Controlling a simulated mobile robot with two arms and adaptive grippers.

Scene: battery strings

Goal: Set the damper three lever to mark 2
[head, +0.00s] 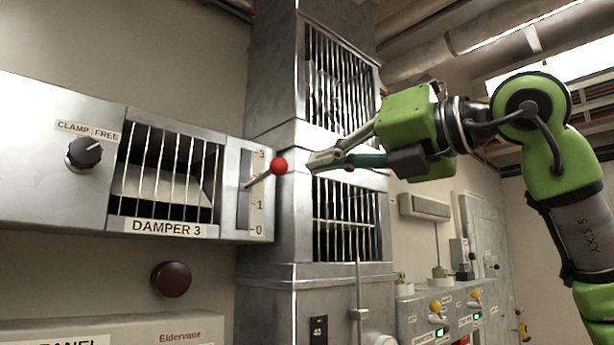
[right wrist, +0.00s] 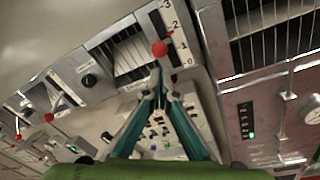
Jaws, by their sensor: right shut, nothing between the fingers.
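The damper three unit (head: 170,228) is a grey wall box with a barred window at the left of the head view. Its lever, a thin rod with a red ball (head: 279,167), sticks out of a slot beside a 0-to-3 scale (head: 258,200). The rod crosses the scale between 1 and 3 and hides mark 2 in the head view. The right wrist view shows the ball (right wrist: 159,48) just beyond the fingertips and mark 2 uncovered. My right gripper (head: 312,163) is shut and empty, its tips a little right of the ball, apparently apart from it. My left gripper is out of view.
A black knob (head: 84,153) under a CLAMP/FREE label points up-right, towards FREE. A dark red round button (head: 171,279) is below the unit. A metal duct column with barred windows (head: 345,225) stands close behind my right gripper.

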